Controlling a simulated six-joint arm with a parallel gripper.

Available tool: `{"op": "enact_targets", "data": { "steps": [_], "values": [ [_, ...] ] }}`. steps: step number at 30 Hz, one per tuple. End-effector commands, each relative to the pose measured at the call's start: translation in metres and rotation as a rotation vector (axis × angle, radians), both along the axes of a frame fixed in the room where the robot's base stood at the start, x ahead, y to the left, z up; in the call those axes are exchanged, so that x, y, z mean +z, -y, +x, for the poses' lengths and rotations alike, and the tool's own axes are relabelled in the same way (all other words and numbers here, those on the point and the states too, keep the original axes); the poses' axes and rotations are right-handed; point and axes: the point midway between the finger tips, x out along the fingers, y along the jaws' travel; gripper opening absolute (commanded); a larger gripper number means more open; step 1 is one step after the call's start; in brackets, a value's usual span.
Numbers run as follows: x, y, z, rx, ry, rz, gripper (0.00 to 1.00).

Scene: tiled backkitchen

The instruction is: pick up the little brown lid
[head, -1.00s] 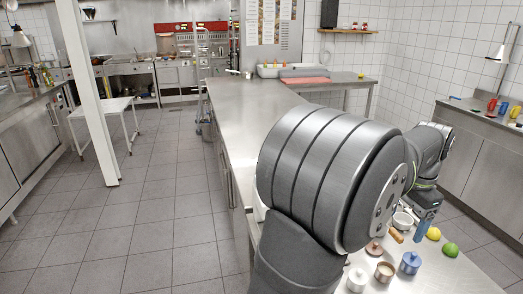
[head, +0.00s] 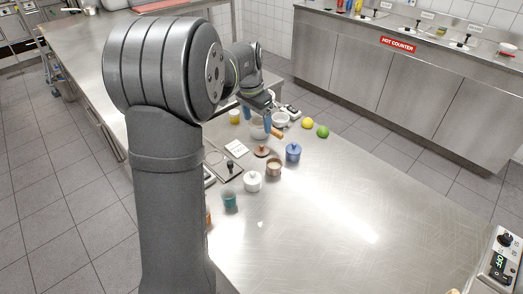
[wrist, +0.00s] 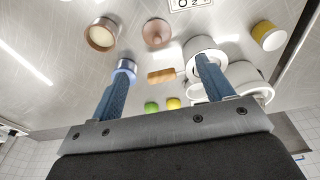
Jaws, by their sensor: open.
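The little brown lid (head: 262,151), a round disc with a knob, lies on the steel counter beside an open brown pot (head: 273,168). In the wrist view the lid (wrist: 156,32) lies beyond the fingertips, roughly in line with the gap between them, with the brown pot (wrist: 101,34) to its left. My gripper (head: 257,121) is above the counter on the far side of the lid, apart from it. Its blue fingers also show in the wrist view (wrist: 163,69), spread wide with nothing held. The left finger partly covers the blue pot (wrist: 126,66).
A wooden handle-like piece (wrist: 160,76) lies between the fingers in the wrist view. A lemon (head: 307,123) and lime (head: 322,132) lie right. The front counter is clear.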

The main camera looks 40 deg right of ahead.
Motion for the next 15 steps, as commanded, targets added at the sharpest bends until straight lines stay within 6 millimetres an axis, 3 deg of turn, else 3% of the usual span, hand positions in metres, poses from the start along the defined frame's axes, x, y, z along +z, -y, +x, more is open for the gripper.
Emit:
{"op": "enact_targets", "data": {
  "steps": [6,15],
  "values": [
    [-0.045,0.006,-0.001,0.000,-0.002,0.003,0.73],
    [-0.068,0.010,-0.001,0.000,0.000,0.001,0.73]
  ]
}}
